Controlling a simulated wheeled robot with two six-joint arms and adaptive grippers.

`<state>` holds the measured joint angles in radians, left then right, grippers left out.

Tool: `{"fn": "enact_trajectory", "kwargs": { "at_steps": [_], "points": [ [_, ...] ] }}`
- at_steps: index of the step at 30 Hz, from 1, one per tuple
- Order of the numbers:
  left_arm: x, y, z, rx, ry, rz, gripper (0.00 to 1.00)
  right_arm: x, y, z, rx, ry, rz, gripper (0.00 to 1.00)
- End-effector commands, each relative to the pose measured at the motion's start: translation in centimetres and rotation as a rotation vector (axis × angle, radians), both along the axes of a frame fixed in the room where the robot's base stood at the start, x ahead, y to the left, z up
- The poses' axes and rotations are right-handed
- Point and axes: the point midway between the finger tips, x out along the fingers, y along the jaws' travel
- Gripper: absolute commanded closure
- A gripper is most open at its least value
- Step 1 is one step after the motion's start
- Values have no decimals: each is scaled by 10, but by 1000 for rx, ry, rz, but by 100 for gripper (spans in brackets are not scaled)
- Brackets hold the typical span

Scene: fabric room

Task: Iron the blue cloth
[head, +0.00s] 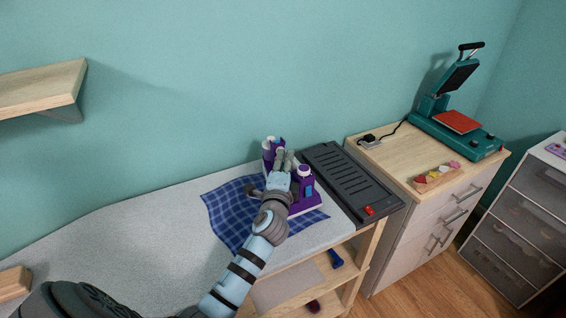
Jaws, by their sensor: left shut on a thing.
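The blue checked cloth (229,211) lies on the right part of the grey ironing surface, its right side partly covered. A purple and white iron (305,190) is on the right half of the cloth. My left gripper (281,165) is over the iron and shut on it. The gripper and my left arm hide much of the iron and part of the cloth, so I cannot see whether the iron's whole sole touches the cloth. My right gripper is not in view.
A dark ribbed iron rest (347,178) sits at the right end of the ironing surface (140,240). The surface left of the cloth is clear.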

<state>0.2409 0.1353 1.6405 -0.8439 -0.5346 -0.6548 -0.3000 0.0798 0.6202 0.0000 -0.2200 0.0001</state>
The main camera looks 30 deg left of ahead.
Motion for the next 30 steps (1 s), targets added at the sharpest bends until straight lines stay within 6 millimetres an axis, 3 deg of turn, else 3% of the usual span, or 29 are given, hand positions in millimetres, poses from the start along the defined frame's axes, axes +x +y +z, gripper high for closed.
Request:
{"fn": "enact_trajectory", "kwargs": {
  "at_steps": [3, 30],
  "points": [
    [1, -2, 25, 1, -6, -10, 100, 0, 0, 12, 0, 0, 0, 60],
    [3, -6, 77, 5, -6, -15, 100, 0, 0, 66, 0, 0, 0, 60]
  ]
}}
